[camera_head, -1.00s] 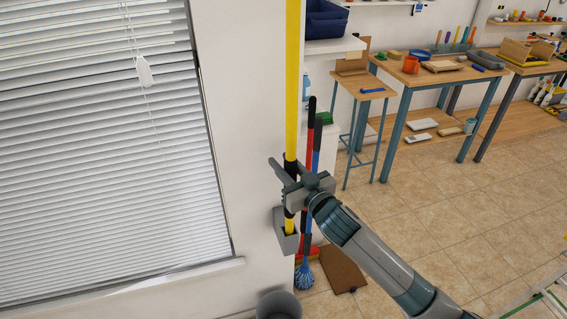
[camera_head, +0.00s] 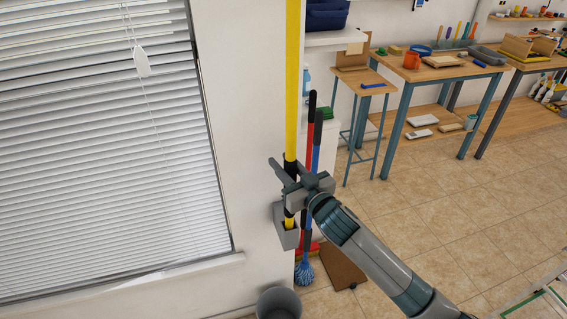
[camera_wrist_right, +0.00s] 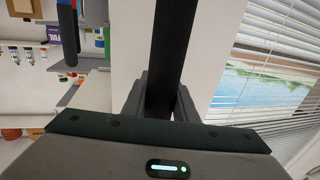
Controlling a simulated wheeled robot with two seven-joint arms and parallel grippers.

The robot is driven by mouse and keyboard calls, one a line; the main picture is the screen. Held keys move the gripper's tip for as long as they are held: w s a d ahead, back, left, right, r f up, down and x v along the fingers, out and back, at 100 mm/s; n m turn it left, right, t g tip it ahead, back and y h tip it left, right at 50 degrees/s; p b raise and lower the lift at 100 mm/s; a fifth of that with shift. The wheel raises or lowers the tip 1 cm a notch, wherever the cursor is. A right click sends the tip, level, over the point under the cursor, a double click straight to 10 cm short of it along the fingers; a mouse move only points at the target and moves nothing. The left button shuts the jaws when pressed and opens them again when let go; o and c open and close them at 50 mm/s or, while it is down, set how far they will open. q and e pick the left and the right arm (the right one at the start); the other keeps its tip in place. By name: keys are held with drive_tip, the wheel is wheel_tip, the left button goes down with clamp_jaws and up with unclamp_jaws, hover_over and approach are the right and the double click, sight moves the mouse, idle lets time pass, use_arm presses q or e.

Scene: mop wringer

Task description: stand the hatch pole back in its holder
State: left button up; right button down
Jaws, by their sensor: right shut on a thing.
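The hatch pole (camera_head: 292,85) is a long yellow pole with a black grip section, upright against the wall corner beside the window. My right gripper (camera_head: 289,176) is shut on its black section, which also shows between the fingers in the right wrist view (camera_wrist_right: 172,60). The holder (camera_head: 286,228) is a grey box-like cup on the wall just below my gripper. The pole's yellow lower end shows at the holder's mouth and appears to be inside it; its tip is hidden. My left gripper is not in view.
A red-handled and a blue-handled tool (camera_head: 315,150) stand just right of the pole. A grey bucket (camera_head: 279,303) is on the floor below the holder. A window with blinds (camera_head: 100,150) is at left.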

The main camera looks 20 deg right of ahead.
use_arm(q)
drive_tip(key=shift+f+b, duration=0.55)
use_arm(e)
drive_tip(key=shift+f, duration=0.85)
drive_tip(key=c, duration=1.3)
unclamp_jaws()
drive_tip(key=shift+r, duration=0.1)
drive_tip(key=shift+c, duration=0.2)
drive_tip(key=shift+s, duration=0.1)
use_arm(q)
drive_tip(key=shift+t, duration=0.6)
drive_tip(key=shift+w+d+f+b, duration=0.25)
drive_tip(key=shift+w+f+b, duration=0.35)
drive_tip(key=shift+b, duration=0.15)
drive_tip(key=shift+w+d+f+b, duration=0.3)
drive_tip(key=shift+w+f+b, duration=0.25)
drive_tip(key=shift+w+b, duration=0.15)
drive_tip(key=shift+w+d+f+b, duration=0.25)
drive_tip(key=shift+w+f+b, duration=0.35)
drive_tip(key=shift+b, duration=0.15)
use_arm(e)
drive_tip(key=v, duration=1.7)
drive_tip(key=shift+d, duration=0.2)
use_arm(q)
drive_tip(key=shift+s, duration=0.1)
use_arm(e)
drive_tip(key=shift+s, duration=0.1)
